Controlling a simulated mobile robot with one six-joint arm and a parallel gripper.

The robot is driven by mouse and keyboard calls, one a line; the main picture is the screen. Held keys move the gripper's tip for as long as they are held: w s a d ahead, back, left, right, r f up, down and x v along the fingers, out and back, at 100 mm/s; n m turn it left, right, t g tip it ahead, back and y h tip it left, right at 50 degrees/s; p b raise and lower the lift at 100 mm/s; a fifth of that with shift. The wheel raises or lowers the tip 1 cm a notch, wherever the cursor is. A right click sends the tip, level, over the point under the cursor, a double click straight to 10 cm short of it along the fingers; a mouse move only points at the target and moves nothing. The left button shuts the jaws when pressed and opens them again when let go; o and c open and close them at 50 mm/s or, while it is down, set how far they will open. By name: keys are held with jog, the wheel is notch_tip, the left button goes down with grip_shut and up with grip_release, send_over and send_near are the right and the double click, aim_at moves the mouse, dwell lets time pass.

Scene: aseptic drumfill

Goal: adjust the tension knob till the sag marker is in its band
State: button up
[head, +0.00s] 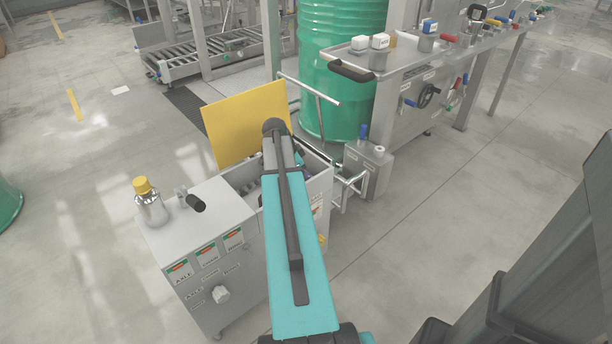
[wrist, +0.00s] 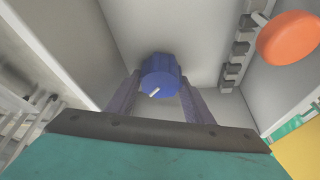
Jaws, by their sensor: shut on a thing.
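A blue ribbed knob (wrist: 158,72) with a short white pointer line is in the middle of the wrist view, against a grey panel. My gripper (wrist: 161,84) has one finger on each side of the knob and is shut on it. In the head view my arm reaches down into an open grey cabinet (head: 318,184) and hides the knob and my fingertips. An orange round disc (wrist: 288,38) is at the upper right of the wrist view, beside a chain-like strip (wrist: 236,62). I cannot make out a sag marker or its band for certain.
A yellow lid (head: 243,122) stands up behind the cabinet opening. A yellow-capped bottle (head: 150,206) and a black-ended handle (head: 196,203) are on the cabinet top. A green drum (head: 338,75) and a steel bench (head: 385,62) stand behind.

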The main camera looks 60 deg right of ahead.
jog(key=n, duration=0.1)
jog(key=n+t+p, duration=0.1)
jog(key=n, duration=0.1)
jog(key=n+t+p, duration=0.1)
jog(key=n, duration=0.1)
jog(key=shift+s+a+h, duration=0.1)
jog(key=shift+a+h, duration=0.2)
jog(key=shift+a, duration=0.05)
jog(key=shift+d+n+t+p, duration=0.15)
jog(key=shift+n+t+p, duration=0.7)
jog(key=shift+n, duration=1.55)
jog(key=shift+d, duration=0.1)
jog(key=o, duration=1)
jog(key=shift+o, duration=0.2)
jog(key=shift+r, duration=0.15)
jog(key=p+v, duration=0.1)
jog(key=v, duration=1.2)
jog(key=shift+r, duration=0.25)
